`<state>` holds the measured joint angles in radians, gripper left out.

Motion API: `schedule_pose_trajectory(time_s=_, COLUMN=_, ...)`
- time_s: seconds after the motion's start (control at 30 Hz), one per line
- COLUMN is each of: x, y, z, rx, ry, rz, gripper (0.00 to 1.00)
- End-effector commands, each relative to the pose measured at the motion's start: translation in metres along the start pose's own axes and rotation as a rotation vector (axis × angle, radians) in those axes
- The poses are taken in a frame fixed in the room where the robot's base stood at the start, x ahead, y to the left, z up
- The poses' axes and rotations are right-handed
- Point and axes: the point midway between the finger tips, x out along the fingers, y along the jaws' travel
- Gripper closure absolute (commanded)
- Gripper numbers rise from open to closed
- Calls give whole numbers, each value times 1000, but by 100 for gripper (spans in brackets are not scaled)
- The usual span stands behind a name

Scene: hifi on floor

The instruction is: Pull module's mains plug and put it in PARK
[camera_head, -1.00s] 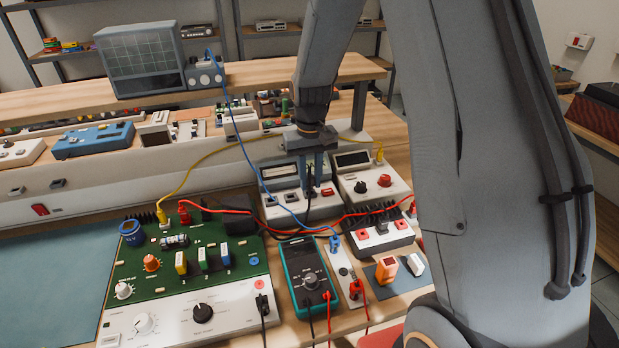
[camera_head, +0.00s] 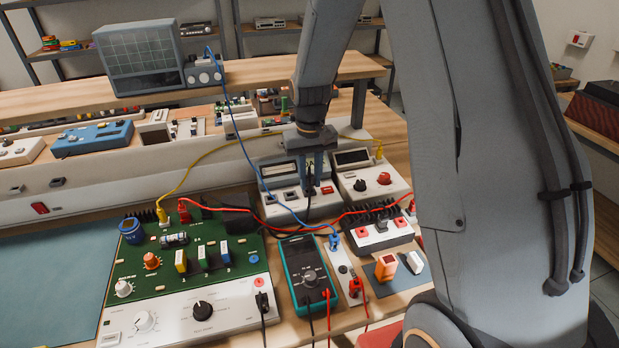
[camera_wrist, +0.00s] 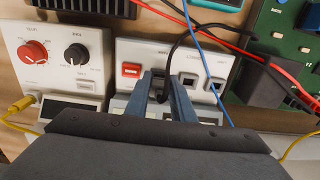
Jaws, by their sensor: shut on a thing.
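My gripper (camera_head: 312,186) points down at a white socket unit (camera_head: 283,206) behind the green module board (camera_head: 236,266). In the wrist view its two fingers (camera_wrist: 161,98) are shut on a black plug (camera_wrist: 159,84) at the unit's face. A black cord (camera_wrist: 182,34) arches from the plug toward the board's side. Two square sockets, a nearer one (camera_wrist: 187,81) and a farther one (camera_wrist: 213,85), show to the right of the plug. A red switch (camera_wrist: 131,70) is to its left. The fingers hide whether the plug is seated or raised. I cannot read a PARK label.
A white supply with red and black knobs (camera_head: 373,184) stands close beside the socket unit. Blue (camera_head: 270,190), red and yellow leads cross near the gripper. A teal multimeter (camera_head: 308,275) lies in front. The blue mat (camera_head: 60,275) at left is clear.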

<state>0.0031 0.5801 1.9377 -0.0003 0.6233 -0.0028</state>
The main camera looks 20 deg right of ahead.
Motion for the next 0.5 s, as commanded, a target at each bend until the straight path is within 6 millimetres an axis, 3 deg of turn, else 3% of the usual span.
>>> schedule_pose_trajectory(time_s=0.5, x=6, y=0, z=0, rx=0, ry=-1, rz=0, gripper=100)
